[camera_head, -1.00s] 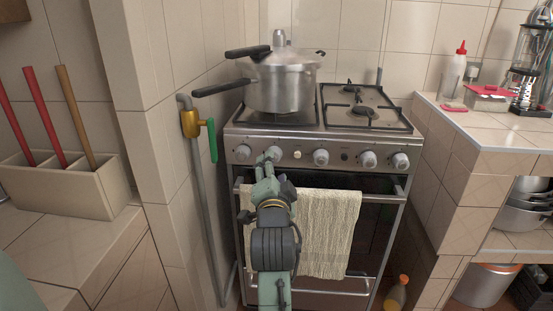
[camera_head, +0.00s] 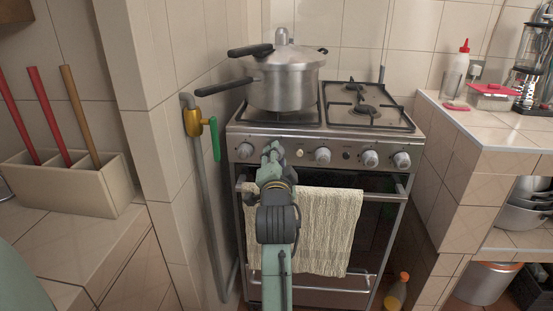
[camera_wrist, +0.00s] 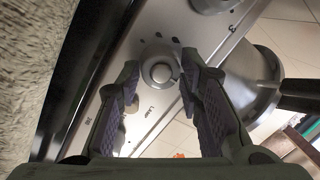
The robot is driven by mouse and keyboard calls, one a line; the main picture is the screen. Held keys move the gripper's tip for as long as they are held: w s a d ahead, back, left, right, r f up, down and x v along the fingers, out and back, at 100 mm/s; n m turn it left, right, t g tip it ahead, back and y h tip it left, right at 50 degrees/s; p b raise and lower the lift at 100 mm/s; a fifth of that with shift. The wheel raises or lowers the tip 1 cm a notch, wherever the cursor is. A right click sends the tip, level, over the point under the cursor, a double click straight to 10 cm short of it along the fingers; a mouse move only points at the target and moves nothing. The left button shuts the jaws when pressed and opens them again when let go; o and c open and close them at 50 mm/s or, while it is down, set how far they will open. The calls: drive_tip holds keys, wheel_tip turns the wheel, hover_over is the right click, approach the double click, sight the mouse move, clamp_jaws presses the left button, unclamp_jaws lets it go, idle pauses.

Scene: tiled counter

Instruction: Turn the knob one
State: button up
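The stove front panel has a row of silver knobs; the far left knob (camera_head: 245,150), a middle knob (camera_head: 322,155) and two on the right are clear in the head view. My gripper (camera_head: 272,150) is at the panel, in front of the second knob from the left, which it mostly hides. In the wrist view a round knob (camera_wrist: 159,73) sits between the two open fingers of my gripper (camera_wrist: 160,67). A narrow gap shows on each side of it; I cannot tell if either finger touches. Part of another knob shows at the top of the wrist view (camera_wrist: 210,4).
A pressure cooker (camera_head: 285,78) stands on the left burners, its long handles pointing left. A cream towel (camera_head: 330,225) hangs from the oven handle below the knobs. A pipe with a green-handled valve (camera_head: 214,138) is on the left wall. A tiled counter (camera_head: 490,130) stands to the right.

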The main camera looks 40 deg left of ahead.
drive_tip(key=c, duration=0.7)
drive_tip(key=shift+r+n+p, duration=0.15)
drive_tip(key=shift+n+p, duration=0.8)
drive_tip(key=shift+n, duration=0.15)
drive_tip(key=n+p, duration=0.2)
drive_tip(key=n, duration=0.2)
drive_tip(key=shift+r+h+p, duration=0.1)
drive_tip(key=shift+h+p, duration=0.2)
drive_tip(key=shift+p, duration=0.1)
drive_tip(key=n+h+p, duration=0.1)
drive_tip(key=n+p, duration=0.1)
drive_tip(key=n, duration=0.3)
drive_tip(key=shift+a+p, duration=0.1)
drive_tip(key=shift+p, duration=0.3)
drive_tip(key=n+p, duration=0.2)
drive_tip(key=n, duration=0.3)
drive_tip(key=shift+s+a, duration=0.1)
drive_tip(key=shift+h, duration=0.4)
